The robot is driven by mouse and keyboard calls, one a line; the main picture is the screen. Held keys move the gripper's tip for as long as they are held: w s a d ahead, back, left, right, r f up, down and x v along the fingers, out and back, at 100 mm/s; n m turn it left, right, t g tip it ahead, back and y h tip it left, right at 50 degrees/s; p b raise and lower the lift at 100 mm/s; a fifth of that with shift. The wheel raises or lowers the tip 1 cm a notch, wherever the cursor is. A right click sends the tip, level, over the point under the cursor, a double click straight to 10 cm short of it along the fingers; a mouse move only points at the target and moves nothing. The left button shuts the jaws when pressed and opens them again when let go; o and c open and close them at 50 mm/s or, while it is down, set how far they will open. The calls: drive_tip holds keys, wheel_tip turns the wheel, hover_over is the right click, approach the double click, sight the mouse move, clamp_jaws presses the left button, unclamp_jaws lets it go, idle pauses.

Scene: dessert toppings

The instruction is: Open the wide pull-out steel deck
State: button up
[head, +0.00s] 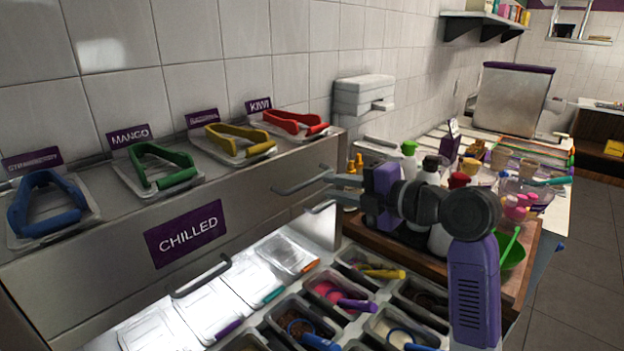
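A wide steel unit (110,245) with a purple CHILLED sign on its front runs along the left wall. A dark bar handle (201,277) shows low on its front, above the bright lidded pans. I cannot tell for sure which panel the handle belongs to, or where the pull-out deck's edges lie. My gripper (294,200) is in the middle of the view, to the right of the handle and above it, apart from it. Its two grey fingers are spread, with nothing between them.
Blue, green, yellow and red tongs (292,121) rest on lids on top of the unit. Open topping pans (340,293) with coloured handles lie below my gripper. Bottles (430,170) and a green bowl (512,250) crowd the wooden board on the right.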

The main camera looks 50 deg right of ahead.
sight(311, 183)
drive_tip(key=shift+p+x, duration=1)
drive_tip(key=shift+x, duration=2.9)
clamp_jaws()
